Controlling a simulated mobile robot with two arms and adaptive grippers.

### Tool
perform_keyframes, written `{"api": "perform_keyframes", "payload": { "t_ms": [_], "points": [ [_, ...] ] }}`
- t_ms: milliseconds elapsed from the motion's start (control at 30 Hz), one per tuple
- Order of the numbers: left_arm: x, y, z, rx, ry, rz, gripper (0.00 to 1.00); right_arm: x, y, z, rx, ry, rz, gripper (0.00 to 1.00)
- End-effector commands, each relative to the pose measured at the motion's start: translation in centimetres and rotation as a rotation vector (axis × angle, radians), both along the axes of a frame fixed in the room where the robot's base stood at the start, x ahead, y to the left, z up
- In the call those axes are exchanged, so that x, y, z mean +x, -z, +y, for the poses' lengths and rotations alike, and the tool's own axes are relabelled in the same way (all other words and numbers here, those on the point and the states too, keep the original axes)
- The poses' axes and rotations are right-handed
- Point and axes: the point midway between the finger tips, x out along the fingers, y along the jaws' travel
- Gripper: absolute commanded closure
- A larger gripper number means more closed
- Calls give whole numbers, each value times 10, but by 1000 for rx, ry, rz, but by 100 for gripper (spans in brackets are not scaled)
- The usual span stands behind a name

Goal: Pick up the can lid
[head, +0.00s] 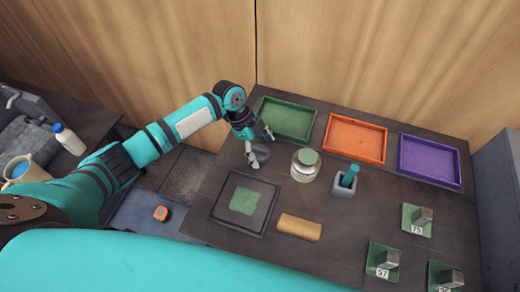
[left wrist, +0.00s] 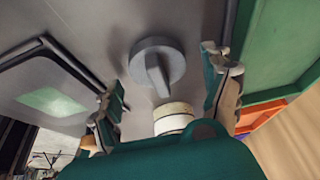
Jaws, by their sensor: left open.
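The can lid is a grey disc with a raised bar-like grip across it, and it lies flat on the dark table. It shows whole in the left wrist view (left wrist: 174,56), and part of it shows in the head view (head: 262,156) beneath my left gripper. My left gripper (head: 259,146) is open and empty above the lid. In the left wrist view its fingertips (left wrist: 165,76) are spread on either side of the lid, apart from it. My right gripper is in neither view.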

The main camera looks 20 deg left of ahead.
Motion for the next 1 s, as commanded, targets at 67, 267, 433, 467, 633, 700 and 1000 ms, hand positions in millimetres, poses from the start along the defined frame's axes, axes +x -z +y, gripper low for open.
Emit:
{"api": "perform_keyframes", "payload": {
  "t_ms": [67,267,433,467,633,700,1000],
  "points": [
    [0,0,0,0,0,0,18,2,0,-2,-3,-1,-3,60],
    [0,0,0,0,0,0,43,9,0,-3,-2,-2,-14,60],
    [0,0,0,0,0,0,58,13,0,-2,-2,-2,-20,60],
    [0,0,0,0,0,0,58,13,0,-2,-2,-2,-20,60],
    [0,-1,0,0,0,0,58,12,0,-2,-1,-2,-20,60],
    [0,-2,1,0,0,0,58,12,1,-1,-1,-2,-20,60],
    [2,-30,0,-1,1,-6,58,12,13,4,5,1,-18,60]
  ]
}}
